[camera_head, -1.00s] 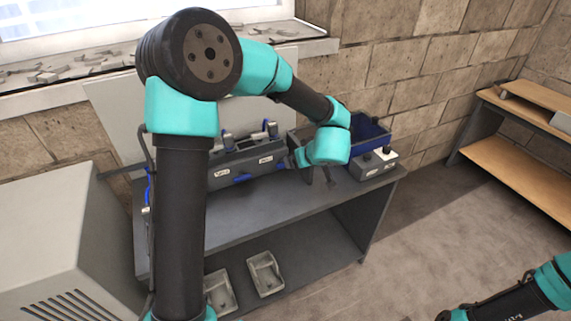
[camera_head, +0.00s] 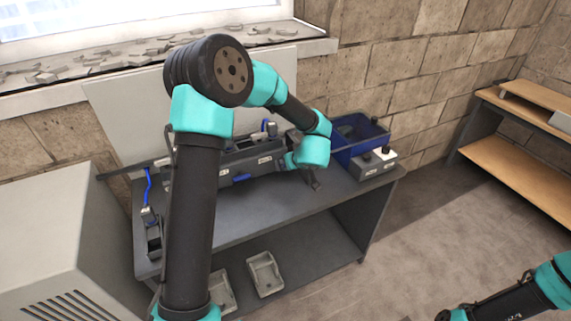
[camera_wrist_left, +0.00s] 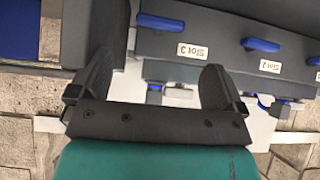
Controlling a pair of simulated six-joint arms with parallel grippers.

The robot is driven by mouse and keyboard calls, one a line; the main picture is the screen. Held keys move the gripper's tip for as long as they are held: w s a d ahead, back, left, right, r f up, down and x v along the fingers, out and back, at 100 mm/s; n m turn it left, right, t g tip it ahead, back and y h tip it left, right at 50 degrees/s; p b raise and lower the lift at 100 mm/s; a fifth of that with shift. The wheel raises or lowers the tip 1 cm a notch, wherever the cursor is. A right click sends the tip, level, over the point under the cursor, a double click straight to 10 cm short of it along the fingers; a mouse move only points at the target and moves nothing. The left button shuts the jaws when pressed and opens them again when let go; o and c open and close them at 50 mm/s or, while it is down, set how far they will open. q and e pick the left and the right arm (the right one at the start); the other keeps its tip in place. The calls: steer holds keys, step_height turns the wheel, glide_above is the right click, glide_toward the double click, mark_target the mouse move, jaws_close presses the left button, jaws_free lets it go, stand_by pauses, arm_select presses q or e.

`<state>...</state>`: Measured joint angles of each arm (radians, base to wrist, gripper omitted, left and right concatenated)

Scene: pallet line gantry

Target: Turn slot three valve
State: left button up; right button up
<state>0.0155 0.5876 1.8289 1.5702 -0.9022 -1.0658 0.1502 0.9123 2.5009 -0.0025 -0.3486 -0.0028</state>
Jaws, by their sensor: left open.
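The grey valve unit (camera_head: 210,172) stands on the bench, with white slot labels and blue lever handles on its front. In the left wrist view it appears upside down. There the slot three valve handle (camera_wrist_left: 161,22) is a blue lever lying nearly lengthwise along the unit, beside its "Slot 3" label (camera_wrist_left: 193,51). The slot two handle (camera_wrist_left: 262,45) is to its right. My left gripper (camera_wrist_left: 158,68) is open and empty, with its fingers apart just short of the slot three handle, not touching it. In the head view my wrist hides the slot three end. My right gripper is out of view.
A blue bin (camera_head: 345,154) and a grey box with black knobs (camera_head: 372,163) stand at the bench's right end. Grey trays (camera_head: 265,274) lie on the lower shelf. The bench top (camera_head: 255,207) in front of the valve unit is clear.

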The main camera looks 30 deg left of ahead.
arm_select(q)
steer(key=x, duration=0.7)
steer(key=shift+w+a+f, duration=0.15)
steer(key=shift+a+f, duration=0.05)
steer(key=c, duration=0.9)
steer(key=shift+c, duration=0.2)
